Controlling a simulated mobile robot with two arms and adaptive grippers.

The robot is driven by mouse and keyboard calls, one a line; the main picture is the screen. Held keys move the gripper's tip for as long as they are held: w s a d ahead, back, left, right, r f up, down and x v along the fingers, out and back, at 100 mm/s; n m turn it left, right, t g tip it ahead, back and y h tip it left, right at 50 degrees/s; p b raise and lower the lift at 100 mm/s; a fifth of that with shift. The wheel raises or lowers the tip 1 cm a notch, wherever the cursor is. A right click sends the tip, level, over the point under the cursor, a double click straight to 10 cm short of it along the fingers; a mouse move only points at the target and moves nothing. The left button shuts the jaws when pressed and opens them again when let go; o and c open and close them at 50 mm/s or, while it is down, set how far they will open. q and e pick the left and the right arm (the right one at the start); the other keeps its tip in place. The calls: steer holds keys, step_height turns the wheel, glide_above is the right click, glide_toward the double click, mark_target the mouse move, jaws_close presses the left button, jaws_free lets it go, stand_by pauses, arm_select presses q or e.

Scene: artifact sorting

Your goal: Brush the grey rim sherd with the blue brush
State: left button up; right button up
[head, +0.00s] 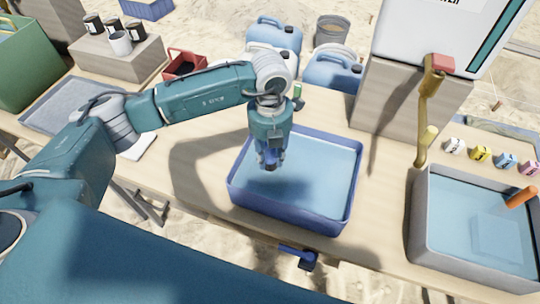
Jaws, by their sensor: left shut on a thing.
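My left gripper (271,163) points down over the blue-rimmed basin (234,190) of water. It is shut on a small dark blue thing, which looks like the blue brush (270,158); the fingers hide most of it, and I cannot tell whether its lower end touches the water. A shadow lies on the water below the gripper. I cannot make out the grey rim sherd anywhere in this view. My right gripper is not in view.
A grey basin (420,225) of water with an orange handle (522,196) stands at the right. A brass-coloured lever (428,110) stands before a box. A grey tray (45,110) lies at the left. Bare table flanks the blue basin.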

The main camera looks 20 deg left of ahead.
arm_select(q)
steer(key=shift+r+p, duration=2.2)
steer(key=shift+r, duration=1.75)
